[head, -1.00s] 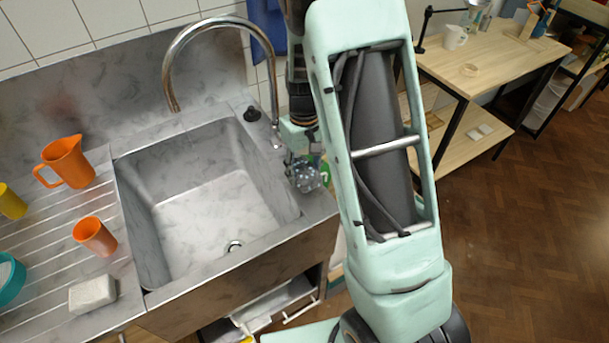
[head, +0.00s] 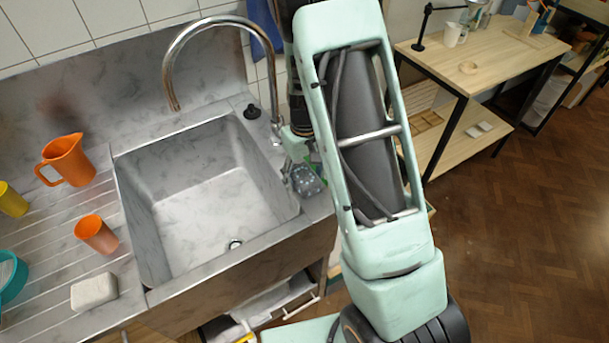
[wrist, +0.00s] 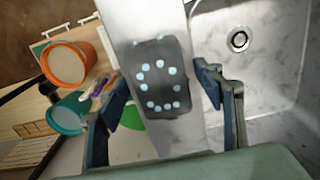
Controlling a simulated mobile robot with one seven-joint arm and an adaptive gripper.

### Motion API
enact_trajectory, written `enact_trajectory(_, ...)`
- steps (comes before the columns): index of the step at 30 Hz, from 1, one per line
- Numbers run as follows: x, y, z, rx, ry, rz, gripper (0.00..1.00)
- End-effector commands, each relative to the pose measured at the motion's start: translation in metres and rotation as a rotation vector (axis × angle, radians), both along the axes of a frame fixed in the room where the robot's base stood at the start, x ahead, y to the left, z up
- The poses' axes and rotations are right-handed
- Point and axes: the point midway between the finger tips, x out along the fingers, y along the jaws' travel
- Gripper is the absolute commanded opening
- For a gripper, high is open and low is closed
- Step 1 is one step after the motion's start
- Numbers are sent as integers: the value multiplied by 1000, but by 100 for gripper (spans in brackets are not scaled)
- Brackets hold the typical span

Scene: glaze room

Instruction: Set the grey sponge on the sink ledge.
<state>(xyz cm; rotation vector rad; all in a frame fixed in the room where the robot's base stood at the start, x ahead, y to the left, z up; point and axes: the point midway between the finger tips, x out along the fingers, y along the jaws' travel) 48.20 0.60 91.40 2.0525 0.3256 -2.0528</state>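The grey sponge (wrist: 162,78), dark with pale blue dots, lies flat over the sink ledge (wrist: 112,14), the pale strip beside the basin, in the wrist view. In the head view the sponge (head: 308,182) is at the right side of the sink, over the ledge (head: 318,207). My gripper (wrist: 163,92) is open, with one finger on each side of the sponge. Narrow gaps show between the fingertips and the sponge. My gripper is small and partly hidden by my arm in the head view (head: 297,160).
The empty sink basin (head: 215,195) with its tap (head: 172,70) lies left of my gripper. An orange jug (head: 68,160), an orange cup (head: 96,234) and a white block (head: 94,291) stand on the drainboard. An orange pot (wrist: 68,62) is beyond the ledge.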

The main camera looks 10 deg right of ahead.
Motion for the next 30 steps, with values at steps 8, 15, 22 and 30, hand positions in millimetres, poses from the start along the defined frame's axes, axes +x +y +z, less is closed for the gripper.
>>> enact_trajectory(8, 0, 0, 6, 0, -1, 1, 61)
enact_trajectory(15, 2, 1, 43, 1, -7, 2, 61)
enact_trajectory(22, 1, 0, 90, 1, -6, 1, 61)
enact_trajectory(30, 0, 0, 120, -1, -1, 1, 61)
